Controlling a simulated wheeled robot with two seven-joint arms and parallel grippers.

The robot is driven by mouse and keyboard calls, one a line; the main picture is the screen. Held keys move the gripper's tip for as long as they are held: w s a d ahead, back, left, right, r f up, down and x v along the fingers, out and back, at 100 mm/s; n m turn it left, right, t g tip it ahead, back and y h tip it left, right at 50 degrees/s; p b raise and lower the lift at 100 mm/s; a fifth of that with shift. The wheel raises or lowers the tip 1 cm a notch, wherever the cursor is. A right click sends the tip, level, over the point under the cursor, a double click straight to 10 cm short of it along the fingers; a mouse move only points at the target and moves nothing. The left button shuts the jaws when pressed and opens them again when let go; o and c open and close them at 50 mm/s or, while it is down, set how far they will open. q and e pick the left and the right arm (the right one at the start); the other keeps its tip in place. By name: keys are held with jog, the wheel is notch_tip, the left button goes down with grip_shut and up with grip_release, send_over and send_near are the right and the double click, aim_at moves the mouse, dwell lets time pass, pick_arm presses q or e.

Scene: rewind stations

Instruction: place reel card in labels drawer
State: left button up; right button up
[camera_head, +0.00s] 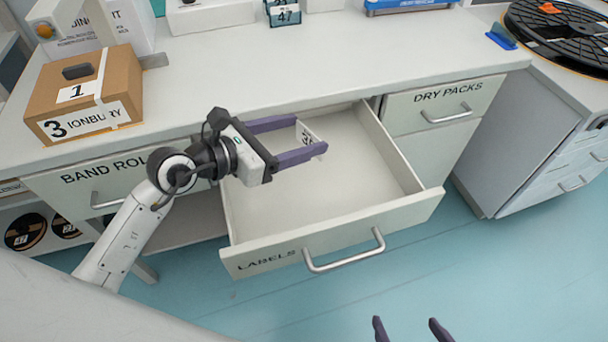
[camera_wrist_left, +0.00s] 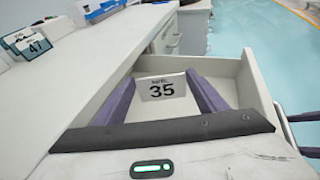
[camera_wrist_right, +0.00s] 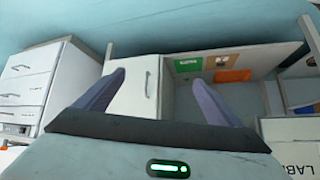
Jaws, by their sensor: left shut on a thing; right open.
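The labels drawer (camera_head: 405,222) is pulled out from the bench, and its visible floor is bare. My left gripper (camera_head: 300,139) is over the back left part of the open drawer. It is shut on a white reel card (camera_head: 306,132), held between its purple fingers. In the left wrist view the reel card (camera_wrist_left: 162,87) reads 35 and stands between the fingertips, with the drawer interior behind it. I cannot tell whether it touches the drawer. My right gripper (camera_head: 408,330) is open and empty, low in front of the drawer; its fingers also show in the right wrist view (camera_wrist_right: 155,95).
The band roll drawer (camera_head: 130,185) and dry packs drawer (camera_head: 440,105) are closed on either side. A cardboard box (camera_head: 85,92) sits on the bench at left. A card stand (camera_head: 284,14) marked 47 is at the back. A black reel (camera_head: 565,35) lies at right.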

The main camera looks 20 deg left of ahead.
pick_arm(q)
jog(key=shift+w+d+r, duration=0.2)
jog(key=shift+w+d, duration=0.3)
jog(key=shift+w, duration=0.15)
jog(key=shift+w+d+r, duration=0.15)
jog(key=shift+w+d, duration=0.3)
jog(key=shift+w, duration=0.15)
jog(key=b, duration=0.2)
send_over(311, 176)
notch_tip(311, 176, down, 6)
jog(key=r, duration=0.1)
jog(key=shift+f+n+t+y, duration=0.3)
jog(key=shift+f, duration=0.45)
jog(key=shift+f+b, duration=0.5)
jog(key=shift+f, duration=1.1)
jog(key=shift+f, duration=0.15)
jog(key=o, duration=1)
